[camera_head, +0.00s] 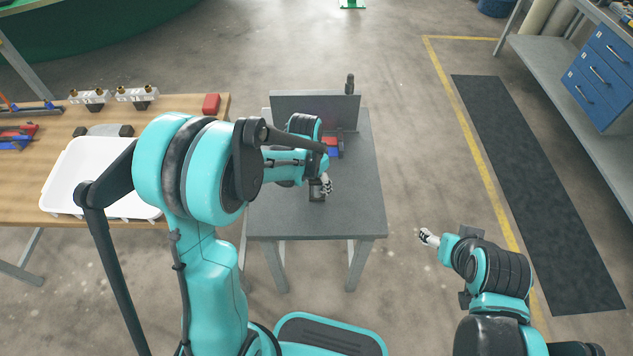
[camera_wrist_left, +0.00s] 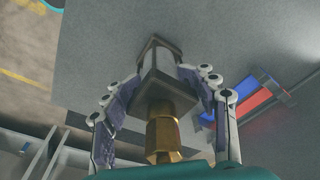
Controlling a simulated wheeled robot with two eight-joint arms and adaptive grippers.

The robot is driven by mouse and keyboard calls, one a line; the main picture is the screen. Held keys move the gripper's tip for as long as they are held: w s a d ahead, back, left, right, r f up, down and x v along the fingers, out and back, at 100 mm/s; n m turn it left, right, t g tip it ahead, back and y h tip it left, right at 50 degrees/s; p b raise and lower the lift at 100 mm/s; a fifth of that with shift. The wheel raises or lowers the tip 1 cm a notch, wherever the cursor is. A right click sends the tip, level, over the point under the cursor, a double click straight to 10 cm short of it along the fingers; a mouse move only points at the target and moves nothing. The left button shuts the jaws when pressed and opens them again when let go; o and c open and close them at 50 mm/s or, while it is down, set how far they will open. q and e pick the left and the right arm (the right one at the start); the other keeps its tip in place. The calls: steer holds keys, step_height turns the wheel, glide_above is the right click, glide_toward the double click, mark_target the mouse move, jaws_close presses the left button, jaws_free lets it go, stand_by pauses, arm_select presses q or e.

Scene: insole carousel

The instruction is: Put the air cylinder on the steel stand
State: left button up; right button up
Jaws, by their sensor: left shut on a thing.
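My left gripper (camera_head: 325,184) is over the grey steel stand (camera_head: 290,223). In the left wrist view this gripper (camera_wrist_left: 165,97) is shut on an air cylinder (camera_wrist_left: 161,57), with a finger on each side. The cylinder has a pale body, dark square end caps and a brass fitting. In the head view a dark part of the cylinder (camera_head: 317,196) shows beside the fingers, close to the stand top. I cannot tell whether it touches the stand. My right gripper (camera_head: 428,238) is off to the right of the stand, over the floor; its fingers are too small to judge.
A dark upright panel (camera_head: 315,108) stands at the stand's back, with a red and blue object (camera_head: 332,148) before it. The wooden bench (camera_head: 205,130) at left holds a white tray (camera_head: 60,190) and brass-topped parts (camera_head: 136,94). The stand's front is clear.

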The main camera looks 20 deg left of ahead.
arm_select(q)
steer(key=o, duration=1.6)
steer(key=shift+f, duration=0.15)
steer(key=shift+r, duration=0.4)
steer(key=r+p, duration=0.1)
steer(key=r, duration=0.2)
steer(key=s+r+p, duration=0.1)
steer(key=r+p, duration=0.1)
steer(key=r, duration=0.2)
steer(key=a+r+p, duration=0.1)
steer(key=r, duration=0.3)
steer(key=shift+s+r+p, duration=0.2)
steer(key=shift+s+p, duration=0.1)
steer(key=shift+p, duration=0.05)
steer(key=s+r+n+t, duration=0.2)
steer(key=s, duration=0.3)
steer(key=s+a+r+n+t, duration=0.1)
steer(key=s+r+n, duration=0.1)
steer(key=s, duration=0.3)
steer(key=s+r+n+t, duration=0.1)
steer(key=s+r+t, duration=0.1)
steer(key=s, duration=0.3)
steer(key=shift+s+a+r+n+t+y, duration=0.15)
steer(key=shift+a+r+n+y, duration=0.05)
steer(key=shift+r, duration=0.2)
steer(key=shift+s+a+r+n+t+y, duration=0.1)
steer(key=shift+a+r+n+t+y, duration=0.1)
steer(key=shift+r, duration=0.2)
